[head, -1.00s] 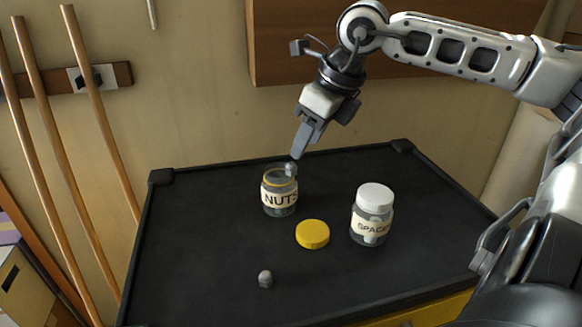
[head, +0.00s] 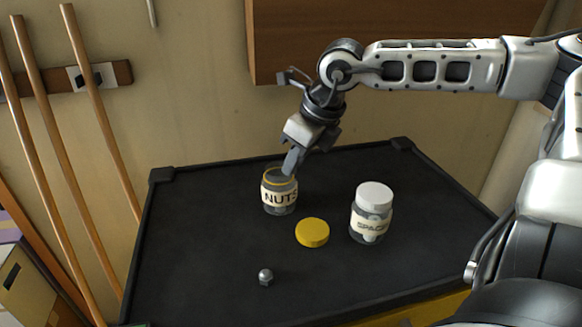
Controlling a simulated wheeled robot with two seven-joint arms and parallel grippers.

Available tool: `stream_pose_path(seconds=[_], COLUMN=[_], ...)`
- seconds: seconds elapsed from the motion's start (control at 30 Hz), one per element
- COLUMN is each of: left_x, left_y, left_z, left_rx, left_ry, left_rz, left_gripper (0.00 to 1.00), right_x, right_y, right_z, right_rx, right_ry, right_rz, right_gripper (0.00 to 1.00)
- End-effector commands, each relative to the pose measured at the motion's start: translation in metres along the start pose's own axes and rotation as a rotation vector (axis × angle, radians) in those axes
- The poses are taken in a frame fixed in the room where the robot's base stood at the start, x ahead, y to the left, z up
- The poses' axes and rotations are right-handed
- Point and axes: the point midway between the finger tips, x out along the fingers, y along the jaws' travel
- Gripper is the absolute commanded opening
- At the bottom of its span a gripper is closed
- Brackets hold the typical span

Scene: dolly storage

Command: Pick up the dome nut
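A grey metal dome nut (head: 266,277) sits on the black dolly top, near its front and apart from everything else. My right gripper (head: 289,172) points down at the mouth of the open glass jar labelled NUTS (head: 279,196). Its fingers look close together, and no nut shows at their tips. The jar rim and the viewing angle hide whether anything is between them. My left gripper is not in view.
A yellow lid (head: 312,233) lies flat on the dolly top (head: 200,240) right of the nut. A white-capped jar labelled SPACERS (head: 371,213) stands to its right. Wooden poles (head: 50,150) lean at the left wall. The dolly's left part is clear.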

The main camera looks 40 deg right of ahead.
Motion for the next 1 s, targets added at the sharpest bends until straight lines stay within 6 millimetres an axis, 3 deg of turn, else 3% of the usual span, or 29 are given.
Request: stream_pose_path(seconds=[0.37, 0.57, 0.77, 1.0], left_x=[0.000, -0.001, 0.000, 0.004], left_y=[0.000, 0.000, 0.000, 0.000], left_z=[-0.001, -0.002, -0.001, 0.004], left_rx=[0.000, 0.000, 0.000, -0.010], left_ry=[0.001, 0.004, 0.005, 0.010], left_rz=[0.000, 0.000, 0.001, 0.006], left_gripper=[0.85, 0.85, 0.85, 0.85], right_x=[-0.001, -0.013, -0.043, -0.104], right_y=[0.000, -0.001, 0.006, 0.034], right_z=[0.001, 0.006, 0.011, -0.003], right_rx=[0.000, -0.001, -0.003, -0.006], right_ry=[-0.001, -0.002, -0.009, -0.011], right_rz=[0.000, -0.003, 0.001, -0.003], right_gripper=[0.00, 0.00, 0.00, 0.00])
